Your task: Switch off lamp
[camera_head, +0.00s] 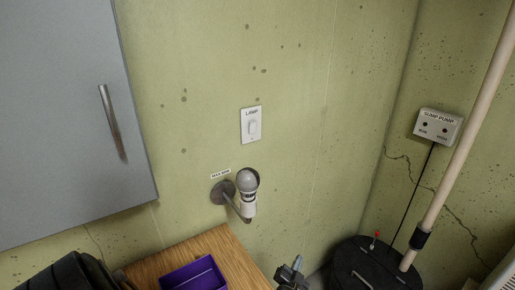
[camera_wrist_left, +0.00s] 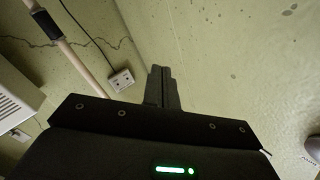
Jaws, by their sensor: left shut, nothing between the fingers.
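The lamp switch (camera_head: 251,127) is a white wall plate with a rocker, labelled LAMP, on the green wall in the head view. Below it the lamp (camera_head: 247,181) is a round bulb in a white socket on a grey wall arm; the bulb looks grey-white, with no clear glow. My left gripper (camera_head: 297,264) shows at the bottom edge of the head view, well below the switch and apart from it. In the left wrist view its fingers (camera_wrist_left: 160,70) are shut with nothing between them, in front of the wall. My right gripper is not in view.
A grey cabinet (camera_head: 65,110) hangs at the left. A wooden top (camera_head: 228,246) with a purple tray (camera_head: 168,284) stands below the lamp. At the right are a black sump lid (camera_head: 350,264), a pale pipe (camera_head: 462,150) and a sump pump box (camera_head: 438,127). The wall around the switch is clear.

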